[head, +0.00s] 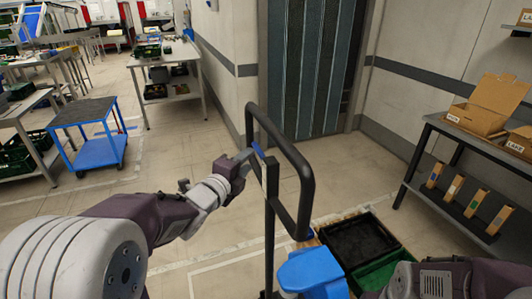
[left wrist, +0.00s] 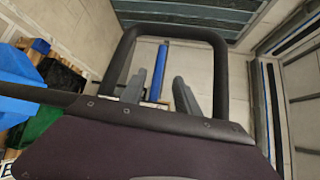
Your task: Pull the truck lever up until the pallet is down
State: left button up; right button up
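The truck's black loop handle (head: 306,190) stands upright in front of me on a dark post. The blue truck lever (head: 258,150) sits inside the loop near its top left; it also shows in the left wrist view (left wrist: 161,72). My left gripper (head: 246,156) is at the loop, right by the lever. In the left wrist view its two fingers (left wrist: 160,92) are apart, with the lever between them; I cannot tell whether they touch it. The blue truck body (head: 312,272) is below. The wooden pallet (head: 345,214) shows only at its edges; its height is unclear. My right gripper is out of view.
A black crate (head: 358,240) and a green crate (head: 385,272) sit on the pallet. A shelf table with cardboard boxes (head: 490,103) stands at the right. A strip-curtain doorway (head: 308,65) is ahead. A blue cart (head: 98,150) stands at the left, with open floor between.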

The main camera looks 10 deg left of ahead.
aim_at(258, 148)
pick_arm(q)
jog(key=x, duration=0.4)
jog(key=p+x, duration=0.1)
jog(key=x, duration=0.4)
jog(key=shift+a, duration=0.2)
grip_shut()
dwell(0.9)
